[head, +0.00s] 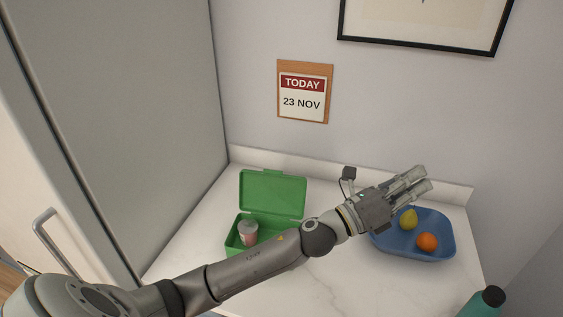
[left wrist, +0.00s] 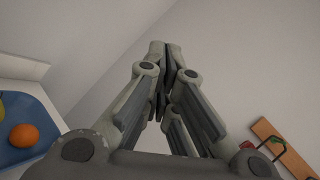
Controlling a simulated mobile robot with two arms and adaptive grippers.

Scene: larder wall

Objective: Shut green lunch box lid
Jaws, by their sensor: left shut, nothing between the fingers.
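The green lunch box (head: 232,243) stands on the white counter in the head view, with its green lid (head: 272,194) raised upright at the back. A small cup-like container (head: 248,233) with a grey top is inside at the left. My left forearm hides part of the box's right side and front. My left gripper (head: 424,178) is shut and empty, above the blue tray and to the right of the lunch box, apart from the lid. Its closed fingers also show in the left wrist view (left wrist: 165,62). My right gripper is not in view.
A blue tray (head: 448,251) with a yellow-green fruit (head: 408,219) and an orange (head: 427,242) stands right of the box. A teal bottle (head: 482,305) is at the front right. A tall grey cabinet (head: 130,120) bounds the left. Bare counter (head: 325,275) lies in front.

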